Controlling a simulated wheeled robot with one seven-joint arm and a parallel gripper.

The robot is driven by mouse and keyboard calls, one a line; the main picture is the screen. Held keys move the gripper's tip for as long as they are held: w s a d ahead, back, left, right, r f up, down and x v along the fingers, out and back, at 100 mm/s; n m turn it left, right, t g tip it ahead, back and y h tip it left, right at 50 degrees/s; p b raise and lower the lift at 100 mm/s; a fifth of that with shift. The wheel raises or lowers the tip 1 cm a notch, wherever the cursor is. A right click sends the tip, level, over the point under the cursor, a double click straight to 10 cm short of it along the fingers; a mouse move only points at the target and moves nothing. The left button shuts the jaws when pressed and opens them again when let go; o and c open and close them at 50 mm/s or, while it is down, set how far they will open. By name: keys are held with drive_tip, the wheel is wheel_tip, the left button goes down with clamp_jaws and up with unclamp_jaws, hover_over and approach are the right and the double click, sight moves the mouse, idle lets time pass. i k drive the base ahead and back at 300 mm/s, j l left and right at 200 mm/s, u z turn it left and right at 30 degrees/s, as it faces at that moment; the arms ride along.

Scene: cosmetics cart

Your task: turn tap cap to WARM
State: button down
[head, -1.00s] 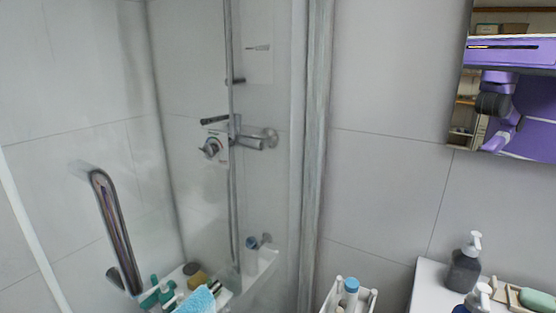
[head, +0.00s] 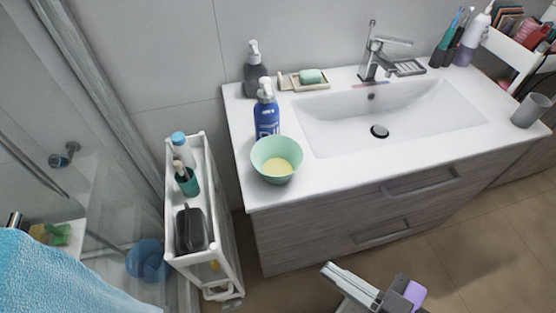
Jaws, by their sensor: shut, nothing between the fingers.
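The chrome tap (head: 373,62) stands at the back rim of the white sink (head: 335,125). Its cap and lever (head: 390,41) sit on top and point to the right. A small coloured strip (head: 368,85) lies at the tap's foot; any WARM mark is too small to read. My gripper (head: 328,269) shows at the bottom edge, in front of the drawer unit and far from the tap. Its fingers look closed together and empty. The rest of my arm is mostly out of view.
A blue pump bottle (head: 266,117), green bowl (head: 275,160), dark soap dispenser (head: 255,75) and soap dish (head: 309,83) stand on the counter's left. Toothbrush cups are at the back right. A narrow white cart (head: 222,240) stands left. The basin is empty.

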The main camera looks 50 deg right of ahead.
sight(374, 44)
drive_tip(key=z, duration=1.35)
